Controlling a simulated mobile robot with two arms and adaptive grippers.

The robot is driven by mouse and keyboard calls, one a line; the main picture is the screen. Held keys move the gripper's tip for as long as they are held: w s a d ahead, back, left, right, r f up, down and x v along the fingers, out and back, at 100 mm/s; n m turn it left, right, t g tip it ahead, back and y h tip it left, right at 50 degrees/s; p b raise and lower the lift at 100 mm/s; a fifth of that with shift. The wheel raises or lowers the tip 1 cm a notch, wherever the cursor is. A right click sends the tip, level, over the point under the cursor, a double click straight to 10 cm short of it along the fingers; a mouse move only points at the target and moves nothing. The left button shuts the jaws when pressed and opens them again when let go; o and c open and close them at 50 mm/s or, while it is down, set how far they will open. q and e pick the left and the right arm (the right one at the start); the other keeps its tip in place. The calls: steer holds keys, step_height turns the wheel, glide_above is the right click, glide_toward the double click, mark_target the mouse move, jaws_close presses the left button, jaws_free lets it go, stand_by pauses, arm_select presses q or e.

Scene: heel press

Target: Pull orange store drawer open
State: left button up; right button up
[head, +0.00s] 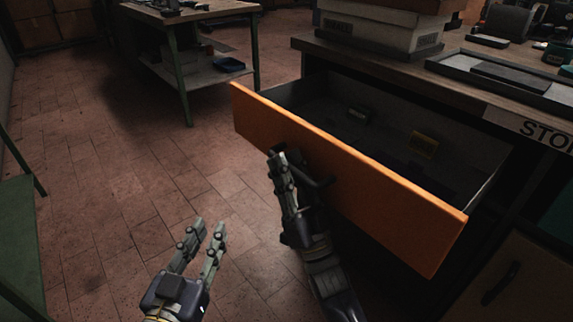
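The orange-fronted store drawer (390,204) stands pulled out from the bench labelled "STO". Its dark inside shows, with a yellow item (423,145) and a small dark item (358,113) lying in it. My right gripper (290,168) is at the dark handle (318,181) on the drawer's front. Its fingers overlap the handle, but I cannot tell whether they are closed around it. My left gripper (207,238) hangs over the floor, left of the drawer and apart from it. Its two fingers are apart with nothing between them.
The bench top (375,60) carries stacked boxes (380,28) and a dark tray (500,75). A green-legged table (184,75) stands at the back left. A green surface (20,240) is at the left edge. The tiled floor (110,200) between is clear.

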steer(key=v, duration=1.1)
steer(key=shift+s+f, duration=0.15)
steer(key=shift+f, duration=0.1)
steer(key=shift+d, duration=0.1)
